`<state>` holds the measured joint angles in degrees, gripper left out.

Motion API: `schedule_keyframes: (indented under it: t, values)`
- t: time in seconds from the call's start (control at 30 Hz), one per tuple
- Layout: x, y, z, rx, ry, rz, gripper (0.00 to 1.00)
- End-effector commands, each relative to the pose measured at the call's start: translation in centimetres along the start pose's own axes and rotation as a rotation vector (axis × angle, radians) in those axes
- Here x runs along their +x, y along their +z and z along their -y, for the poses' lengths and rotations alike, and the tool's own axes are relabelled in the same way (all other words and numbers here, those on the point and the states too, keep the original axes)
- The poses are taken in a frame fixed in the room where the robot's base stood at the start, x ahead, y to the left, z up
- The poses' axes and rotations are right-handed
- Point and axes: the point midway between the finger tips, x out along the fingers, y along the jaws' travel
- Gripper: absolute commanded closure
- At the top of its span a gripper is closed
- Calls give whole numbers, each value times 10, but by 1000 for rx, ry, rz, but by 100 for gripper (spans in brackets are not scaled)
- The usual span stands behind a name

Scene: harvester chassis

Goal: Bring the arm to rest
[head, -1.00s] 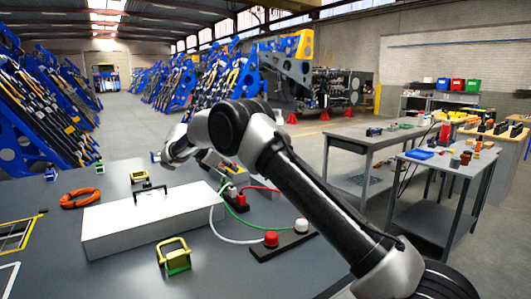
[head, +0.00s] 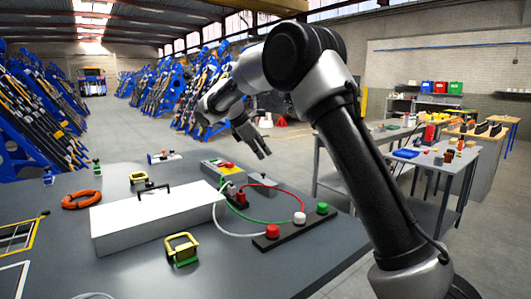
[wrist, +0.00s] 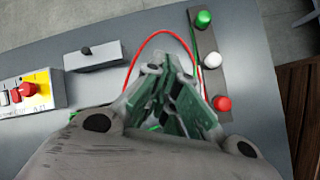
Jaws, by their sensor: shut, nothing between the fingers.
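My arm is raised at the right of the head view. My gripper (head: 258,147) hangs above the far right part of the dark table (head: 60,200). In the wrist view my gripper (wrist: 170,72) points down at the table, its fingers together with nothing between them. Below it are a black strip with green, white and red knobs (wrist: 207,50), a red cable (wrist: 150,42) and a small grey box (wrist: 95,60). The gripper is apart from them in the head view. It hides part of the green cable in the wrist view.
A white case (head: 150,216) with a black handle stands mid-table. Workbenches (head: 440,165) stand to the right. Open floor lies beyond the table.

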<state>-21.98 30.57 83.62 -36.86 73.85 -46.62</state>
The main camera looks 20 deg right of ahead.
Motion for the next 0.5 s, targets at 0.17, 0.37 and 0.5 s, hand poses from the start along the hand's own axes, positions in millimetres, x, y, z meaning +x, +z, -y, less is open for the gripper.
schedule_keyframes:
  t: [0.17,0.37,0.5]
  values:
    - [-2,9,5,36,-5,-13,100]
    - [13,-8,21,210,-43,-62,100]
    - [33,-15,76,378,-150,-114,100]
